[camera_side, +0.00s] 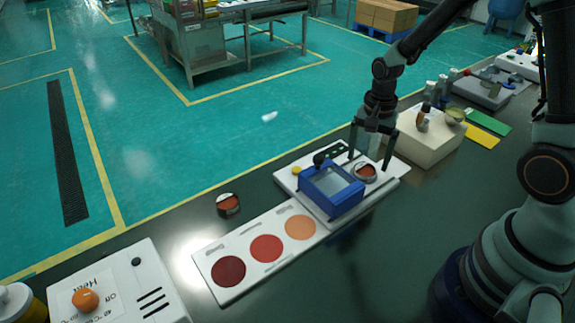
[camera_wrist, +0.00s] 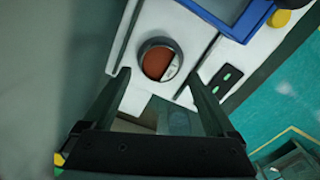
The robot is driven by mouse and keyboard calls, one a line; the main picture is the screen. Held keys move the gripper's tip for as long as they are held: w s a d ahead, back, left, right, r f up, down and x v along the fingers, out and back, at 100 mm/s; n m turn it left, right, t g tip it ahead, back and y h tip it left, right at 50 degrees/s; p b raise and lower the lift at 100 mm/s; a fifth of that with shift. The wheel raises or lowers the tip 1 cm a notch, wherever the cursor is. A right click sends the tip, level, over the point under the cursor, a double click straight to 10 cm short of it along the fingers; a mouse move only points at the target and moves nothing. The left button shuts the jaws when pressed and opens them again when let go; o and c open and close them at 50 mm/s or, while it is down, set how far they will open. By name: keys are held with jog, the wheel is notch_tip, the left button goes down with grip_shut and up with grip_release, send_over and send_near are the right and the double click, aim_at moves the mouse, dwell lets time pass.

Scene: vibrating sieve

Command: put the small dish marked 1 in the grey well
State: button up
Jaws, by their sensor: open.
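A small round dish (camera_side: 365,173) with reddish-brown contents sits on the white base at the right of the blue frame. In the wrist view the dish (camera_wrist: 158,62) has a dark rim and a pale label, whose mark I cannot read. A second small dish (camera_side: 228,204) with similar contents stands on the dark table at the left. My gripper (camera_side: 371,161) is open above the nearer dish. In the wrist view its fingertips (camera_wrist: 157,76) lie either side of that dish, apart from it. The blue frame (camera_side: 346,201) surrounds a grey recessed area (camera_side: 330,180); I cannot tell whether that is the grey well.
A white board (camera_side: 228,293) with dark red, red and orange circles lies in front of the blue frame. A yellow knob (camera_side: 297,170) is beside the frame. A cream box (camera_side: 428,149) with small items stands right of my gripper. A white heater panel (camera_side: 113,290) is front left.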

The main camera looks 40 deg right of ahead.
notch_tip(320, 180, up, 10)
notch_tip(320, 180, up, 6)
jog(key=n+t, duration=0.3)
jog(key=n, duration=0.3)
send_over(365, 172)
jog(key=s+a, duration=0.3)
jog(key=s+a+r+n+t, duration=0.2)
jog(key=s+r+n, duration=0.1)
jog(key=n, duration=0.4)
jog(key=shift+s+a+r+n+t, duration=0.3)
jog(key=shift+s+a+r, duration=0.1)
jog(key=shift+r, duration=0.2)
